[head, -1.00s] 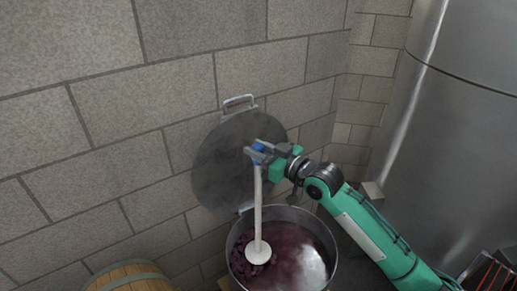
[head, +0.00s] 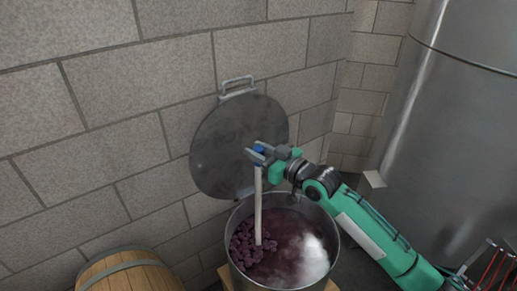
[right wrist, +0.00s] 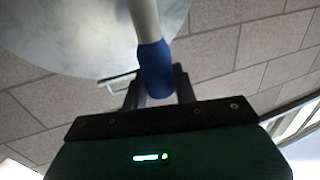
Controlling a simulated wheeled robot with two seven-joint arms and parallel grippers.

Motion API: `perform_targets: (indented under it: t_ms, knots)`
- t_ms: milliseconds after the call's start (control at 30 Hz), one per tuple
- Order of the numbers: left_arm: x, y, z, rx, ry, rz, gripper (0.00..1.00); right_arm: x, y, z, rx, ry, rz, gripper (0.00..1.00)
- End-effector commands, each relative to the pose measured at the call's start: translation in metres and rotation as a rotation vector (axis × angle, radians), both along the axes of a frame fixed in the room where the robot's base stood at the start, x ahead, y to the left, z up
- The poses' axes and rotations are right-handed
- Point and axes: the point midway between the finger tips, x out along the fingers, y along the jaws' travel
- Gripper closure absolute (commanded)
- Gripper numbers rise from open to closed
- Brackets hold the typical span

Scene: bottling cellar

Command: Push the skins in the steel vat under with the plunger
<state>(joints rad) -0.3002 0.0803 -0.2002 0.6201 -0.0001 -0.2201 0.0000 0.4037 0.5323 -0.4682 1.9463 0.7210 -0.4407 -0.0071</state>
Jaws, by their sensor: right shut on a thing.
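The steel vat (head: 333,262) stands open at the bottom centre of the head view. Purple skins (head: 250,247) float on the left part of the dark red liquid (head: 292,222). My right gripper (head: 257,154) is shut on the blue grip of the plunger above the vat. The plunger's pale shaft (head: 258,205) hangs upright into the vat. Its white disc is hidden below the surface among the skins. In the right wrist view the blue grip (right wrist: 155,70) sits between the fingers. My left gripper is not in view.
A round steel lid (head: 230,150) with a handle stands open behind the vat, near the block wall (head: 100,90). A wooden barrel (head: 130,270) is at the lower left. A large steel tank (head: 450,130) fills the right side.

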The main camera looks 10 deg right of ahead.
Motion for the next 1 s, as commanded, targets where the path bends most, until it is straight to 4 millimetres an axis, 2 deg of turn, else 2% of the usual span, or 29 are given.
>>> perform_targets:
  t_ms: [500, 1000]
  knots:
    - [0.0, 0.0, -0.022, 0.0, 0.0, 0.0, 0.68, 0.0, 0.0, -0.033, 0.002, -0.002, 0.0, 0.97]
    - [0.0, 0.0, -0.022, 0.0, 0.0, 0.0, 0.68, 0.0, 0.0, -0.034, 0.002, -0.004, 0.0, 0.97]
